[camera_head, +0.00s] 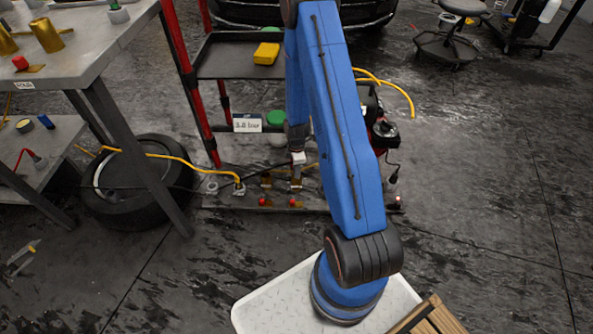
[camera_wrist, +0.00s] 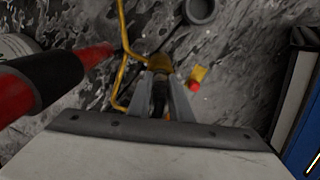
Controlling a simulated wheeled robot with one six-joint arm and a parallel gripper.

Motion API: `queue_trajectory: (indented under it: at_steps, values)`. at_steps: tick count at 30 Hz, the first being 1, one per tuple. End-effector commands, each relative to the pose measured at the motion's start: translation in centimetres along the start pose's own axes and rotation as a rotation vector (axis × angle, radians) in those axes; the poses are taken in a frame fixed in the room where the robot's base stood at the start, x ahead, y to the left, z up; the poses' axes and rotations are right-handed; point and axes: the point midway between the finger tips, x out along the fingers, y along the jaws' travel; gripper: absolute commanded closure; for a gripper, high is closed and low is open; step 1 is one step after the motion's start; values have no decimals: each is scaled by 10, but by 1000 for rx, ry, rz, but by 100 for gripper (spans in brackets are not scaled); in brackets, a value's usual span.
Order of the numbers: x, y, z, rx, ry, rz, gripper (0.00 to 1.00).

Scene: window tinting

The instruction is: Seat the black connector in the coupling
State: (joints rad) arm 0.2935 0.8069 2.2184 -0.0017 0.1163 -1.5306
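My gripper (camera_wrist: 160,78) points down at the floor-level fittings; in the head view (camera_head: 297,172) it is small and partly behind my arm. Its two grey fingers close around a dark piece, which looks like the black connector (camera_wrist: 158,98). A brass coupling (camera_wrist: 158,62) shows just beyond the fingertips, in line with the connector. I cannot tell whether the connector touches the coupling or sits inside it. In the head view, brass fittings with red knobs stand on a low base below my gripper, too small for details.
A yellow hose (camera_wrist: 123,45) runs left of the coupling. A red knob (camera_wrist: 194,86) on a brass fitting is close on the right. The cart's red post (camera_wrist: 25,90) is near on the left. A tire (camera_head: 130,190) lies left, and open floor (camera_head: 490,200) is on the right.

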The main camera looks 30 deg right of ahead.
Motion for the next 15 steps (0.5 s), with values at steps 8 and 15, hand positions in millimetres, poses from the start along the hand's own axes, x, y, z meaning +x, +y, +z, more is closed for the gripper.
queue_trajectory:
  at_steps: [8,15]
  values:
    - [0,0,0,0,0,0,63]
    - [-7,1,0,0,0,2,63]
